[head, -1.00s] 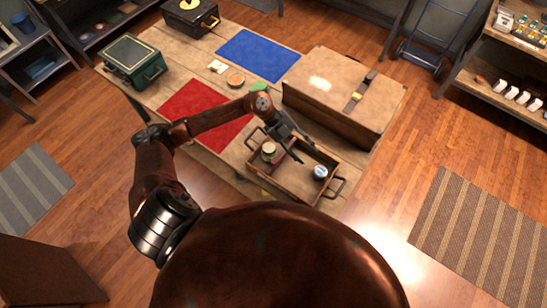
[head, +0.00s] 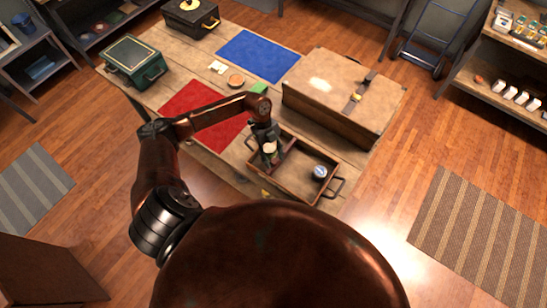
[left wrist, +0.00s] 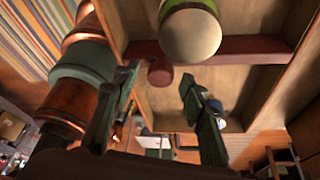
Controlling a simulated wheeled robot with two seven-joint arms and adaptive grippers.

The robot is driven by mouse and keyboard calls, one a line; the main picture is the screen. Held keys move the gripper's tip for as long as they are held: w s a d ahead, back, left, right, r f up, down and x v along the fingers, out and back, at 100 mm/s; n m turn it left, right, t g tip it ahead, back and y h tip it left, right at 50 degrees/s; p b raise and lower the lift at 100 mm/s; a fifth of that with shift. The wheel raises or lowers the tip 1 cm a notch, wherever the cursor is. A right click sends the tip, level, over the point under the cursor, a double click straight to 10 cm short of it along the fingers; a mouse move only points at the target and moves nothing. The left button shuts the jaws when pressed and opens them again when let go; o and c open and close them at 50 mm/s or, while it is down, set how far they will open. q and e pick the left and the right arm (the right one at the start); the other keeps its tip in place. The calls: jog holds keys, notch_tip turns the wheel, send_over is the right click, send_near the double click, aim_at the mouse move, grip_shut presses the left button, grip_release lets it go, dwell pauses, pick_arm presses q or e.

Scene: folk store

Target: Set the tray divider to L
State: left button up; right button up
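The wooden tray (head: 303,166) with dark handles sits at the table's front edge. Its divider (head: 288,150) crosses it left of the middle; the divider shows in the left wrist view as a reddish bar (left wrist: 240,50) with a round knob (left wrist: 160,71). A pale-topped jar (head: 270,147) stands in the left compartment and a white-lidded jar (head: 320,171) in the right one. My left gripper (head: 269,157) is over the left compartment, partly covering the jar. In the left wrist view its fingers (left wrist: 159,82) are apart, the knob between their tips. No L mark is readable. My right gripper is not seen.
A large tan case (head: 335,90) stands behind the tray. Red (head: 205,112) and blue (head: 258,55) mats lie flat on the table. A green box (head: 135,58) and a black box (head: 190,18) stand at the far left.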

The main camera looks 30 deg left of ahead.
pick_arm(q)
grip_shut()
dwell(0.6)
